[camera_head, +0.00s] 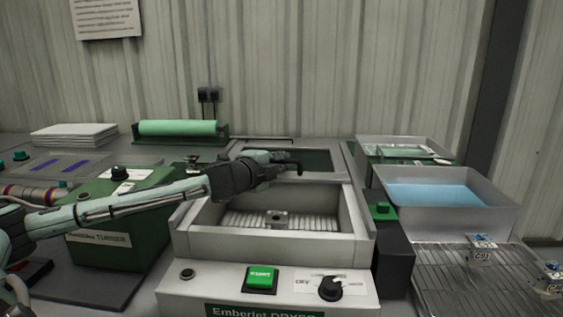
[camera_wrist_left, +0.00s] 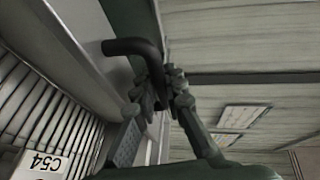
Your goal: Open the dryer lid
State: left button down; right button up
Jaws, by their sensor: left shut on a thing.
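The dryer (camera_head: 185,235) stands in the middle of the head view, with its chamber uncovered and a ribbed floor showing. Its lid (camera_head: 342,172) is raised at the back of the chamber, a framed panel with a dark green middle. Its exact angle is hard to tell. My left gripper (camera_head: 283,166) is shut on the black lid handle (camera_head: 297,164). In the left wrist view the handle (camera_wrist_left: 125,46) runs between the fingers (camera_wrist_left: 160,90). A small grey block (camera_head: 277,219) lies in the chamber; it reads C54 in the left wrist view (camera_wrist_left: 40,163). My right gripper is not in view.
A green tumbler unit (camera_head: 115,225) stands left, under my left arm. To the right are a tray of blue liquid (camera_head: 440,195) and a wire rack (camera_head: 450,270) with marked blocks. A START button (camera_head: 261,279) and dial (camera_head: 331,288) are on the dryer front.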

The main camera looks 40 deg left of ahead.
pick_arm(q)
jog(key=c, duration=1.9)
grip_release()
jog(key=shift+o, duration=0.2)
jog(key=shift+s, duration=0.15)
jog(key=v, duration=0.4)
jog(key=shift+s+d, duration=0.1)
jog(key=shift+s, duration=0.3)
jog(key=shift+s+r, duration=0.15)
jog(key=shift+s, duration=0.15)
jog(key=v, duration=0.6)
jog(key=shift+s, duration=0.2)
jog(key=shift+d, duration=0.1)
